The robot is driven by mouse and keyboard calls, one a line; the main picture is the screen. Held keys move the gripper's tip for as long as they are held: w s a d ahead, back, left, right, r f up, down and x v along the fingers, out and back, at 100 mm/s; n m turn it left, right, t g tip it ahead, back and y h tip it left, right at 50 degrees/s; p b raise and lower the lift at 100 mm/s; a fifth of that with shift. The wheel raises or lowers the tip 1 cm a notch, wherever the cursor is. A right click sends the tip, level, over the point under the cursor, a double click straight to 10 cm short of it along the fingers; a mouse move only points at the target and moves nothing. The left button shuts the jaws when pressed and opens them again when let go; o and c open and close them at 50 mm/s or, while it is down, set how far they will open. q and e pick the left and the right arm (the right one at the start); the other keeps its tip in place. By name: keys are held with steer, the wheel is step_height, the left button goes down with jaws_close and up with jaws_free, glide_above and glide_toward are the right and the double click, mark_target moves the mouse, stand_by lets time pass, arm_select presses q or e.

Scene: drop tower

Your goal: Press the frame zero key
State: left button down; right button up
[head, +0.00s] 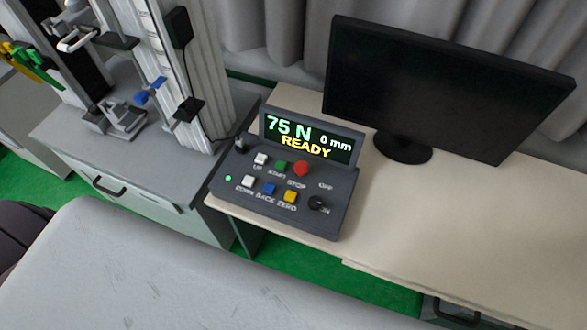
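A dark grey control panel (333,222) stands on the light desk in the middle of the head view. Its display (308,143) reads "75 N", "0 mm" and "READY". The yellow key (290,197) labelled ZERO is in the lower row, right of the blue BACK key (268,188) and the white DOWN key (248,181). The upper row has a white UP key (261,158), a green START key (281,167) and a red STOP button (302,169). Neither of my grippers shows in this view.
A black monitor (440,85) stands on the desk (480,215) behind and right of the panel. A metal testing machine (200,60) rises from a grey cabinet (130,150) at left. A pale grey surface (150,270) fills the lower left. The desk's right part is clear.

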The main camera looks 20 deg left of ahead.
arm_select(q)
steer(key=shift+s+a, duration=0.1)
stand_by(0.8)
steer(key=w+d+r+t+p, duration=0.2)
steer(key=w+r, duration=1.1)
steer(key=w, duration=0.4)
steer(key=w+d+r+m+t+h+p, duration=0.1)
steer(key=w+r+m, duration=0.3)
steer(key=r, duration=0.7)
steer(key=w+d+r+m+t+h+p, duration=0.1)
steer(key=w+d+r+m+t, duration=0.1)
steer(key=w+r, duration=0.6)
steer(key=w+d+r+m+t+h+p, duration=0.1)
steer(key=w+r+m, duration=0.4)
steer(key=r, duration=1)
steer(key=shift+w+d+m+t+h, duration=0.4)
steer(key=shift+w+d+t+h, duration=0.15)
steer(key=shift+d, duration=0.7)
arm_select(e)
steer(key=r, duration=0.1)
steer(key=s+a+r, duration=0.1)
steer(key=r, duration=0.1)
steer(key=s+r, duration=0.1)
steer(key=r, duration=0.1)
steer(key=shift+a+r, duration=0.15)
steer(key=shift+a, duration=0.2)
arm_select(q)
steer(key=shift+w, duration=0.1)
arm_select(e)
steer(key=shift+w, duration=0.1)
